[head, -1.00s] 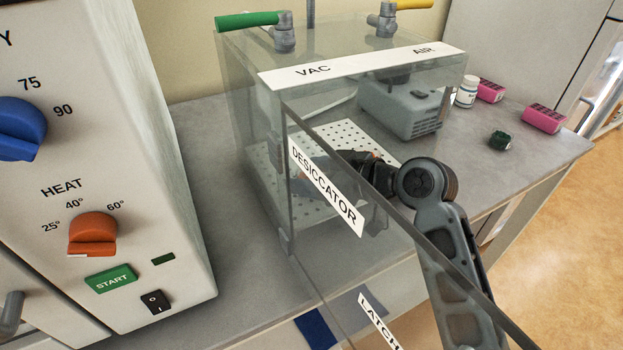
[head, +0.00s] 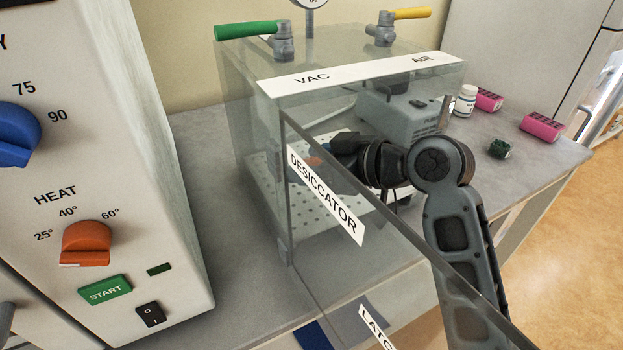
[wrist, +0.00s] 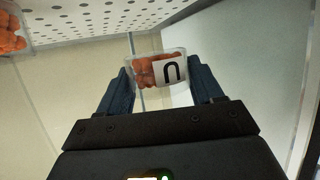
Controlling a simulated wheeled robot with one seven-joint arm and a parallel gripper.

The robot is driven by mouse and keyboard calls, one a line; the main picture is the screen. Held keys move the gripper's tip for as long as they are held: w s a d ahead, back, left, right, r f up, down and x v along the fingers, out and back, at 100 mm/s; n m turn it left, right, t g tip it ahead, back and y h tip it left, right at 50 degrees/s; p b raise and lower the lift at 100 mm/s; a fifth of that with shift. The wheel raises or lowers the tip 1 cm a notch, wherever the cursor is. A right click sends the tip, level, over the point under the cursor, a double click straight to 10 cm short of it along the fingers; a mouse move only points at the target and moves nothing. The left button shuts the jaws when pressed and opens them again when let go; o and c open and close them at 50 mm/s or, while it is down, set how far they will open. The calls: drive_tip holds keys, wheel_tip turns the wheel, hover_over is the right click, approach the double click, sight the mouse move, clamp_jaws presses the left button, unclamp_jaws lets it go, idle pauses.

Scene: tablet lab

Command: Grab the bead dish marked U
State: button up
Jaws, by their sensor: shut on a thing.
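The bead dish marked U (wrist: 160,70) is a small clear dish with orange beads and a white label. The label's letter is inverted in the wrist view. My gripper (wrist: 160,80) is shut on this dish, with a blue finger on each side. In the head view my gripper (head: 322,166) is inside the clear desiccator (head: 250,150), over the perforated plate (head: 300,205). The dish shows there only as a bit of orange, largely hidden by the gripper and the door glass.
Another clear dish of orange beads (wrist: 14,35) is at the wrist view's left edge. The desiccator's glass door (head: 330,270) stands open beside my arm.

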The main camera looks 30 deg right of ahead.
drive_tip(key=shift+r, duration=0.9)
drive_tip(key=s+p, duration=0.5)
drive_tip(key=s, duration=1.4)
drive_tip(key=shift+s, duration=0.35)
